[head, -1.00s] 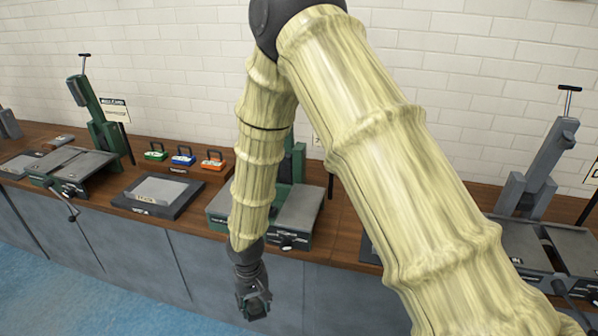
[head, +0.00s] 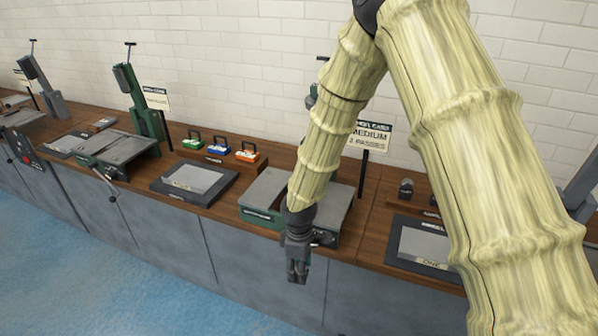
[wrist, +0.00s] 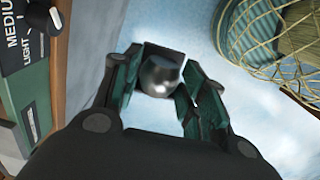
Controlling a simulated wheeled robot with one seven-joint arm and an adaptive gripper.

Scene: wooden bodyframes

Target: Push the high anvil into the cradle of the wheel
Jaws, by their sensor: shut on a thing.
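My gripper (head: 297,276) hangs in front of the bench, below the worktop edge, at the middle of the head view. In the wrist view my gripper (wrist: 162,88) is shut on a dark metal piece with a shiny rounded top, seemingly an anvil (wrist: 160,74). Its height marking cannot be read. Behind my arm stands a green wheel machine (head: 265,190) with grey top plates. My arm hides much of it, and its cradle cannot be made out. Its green side with a "MEDIUM/LIGHT" dial (wrist: 40,18) seems to show at the wrist view's left.
A "MEDIUM 2 passes" sign (head: 370,135) stands behind the machine. A small dark piece (head: 406,189) stands on the bench to the right. Grey trays (head: 193,180) and (head: 425,245) flank the machine. Coloured boxes (head: 218,150) sit behind. Blue floor in front is clear.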

